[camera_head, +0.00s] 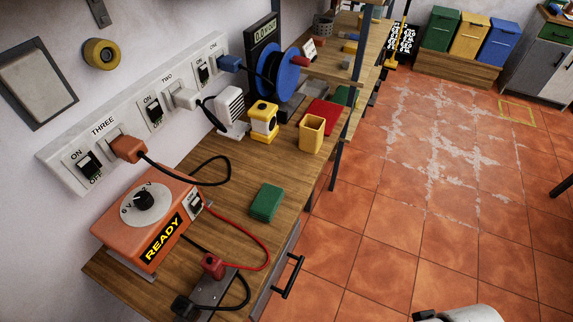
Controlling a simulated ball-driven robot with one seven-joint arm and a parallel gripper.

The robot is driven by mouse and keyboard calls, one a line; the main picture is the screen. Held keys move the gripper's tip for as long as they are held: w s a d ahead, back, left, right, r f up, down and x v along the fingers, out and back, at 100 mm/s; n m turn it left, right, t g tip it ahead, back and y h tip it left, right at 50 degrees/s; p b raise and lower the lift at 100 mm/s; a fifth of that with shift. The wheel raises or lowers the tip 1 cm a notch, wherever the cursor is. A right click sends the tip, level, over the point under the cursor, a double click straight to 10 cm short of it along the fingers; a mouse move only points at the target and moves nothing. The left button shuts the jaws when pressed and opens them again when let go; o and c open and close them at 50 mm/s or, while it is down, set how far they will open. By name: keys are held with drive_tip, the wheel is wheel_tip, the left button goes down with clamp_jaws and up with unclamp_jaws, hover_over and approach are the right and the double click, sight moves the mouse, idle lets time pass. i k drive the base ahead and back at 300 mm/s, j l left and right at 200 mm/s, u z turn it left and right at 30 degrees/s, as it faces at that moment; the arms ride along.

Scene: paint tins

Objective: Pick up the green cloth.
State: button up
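A green cloth (265,203), apparently folded into a small rectangular pad, lies flat on the wooden workbench (232,180), near its front edge. It is to the right of the orange READY box and nothing covers it. A second green item (344,95) lies farther back on the bench, partly hidden, and I cannot tell what it is. A pale rounded part with a dark end, likely mine, shows at the bottom edge. My gripper's fingers are not in view.
An orange READY box (150,222) has black and red cables beside the cloth. A red plug (212,265) lies in front. A yellow container (312,133) and a blue reel (281,72) stand behind. A drawer handle (289,277) juts out. The tiled floor (400,215) at right is mostly clear.

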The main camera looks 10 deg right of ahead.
sight(264, 207)
drive_tip(key=i+l, duration=1.45)
drive_tip(key=i+l+u, duration=0.1)
drive_tip(key=u, duration=0.3)
drive_tip(key=i+l+u, duration=0.1)
drive_tip(key=u, duration=0.3)
drive_tip(key=i+l+u, duration=0.1)
drive_tip(key=u, duration=0.3)
drive_tip(key=l+u, duration=0.2)
drive_tip(key=u, duration=0.2)
drive_tip(key=i, duration=0.05)
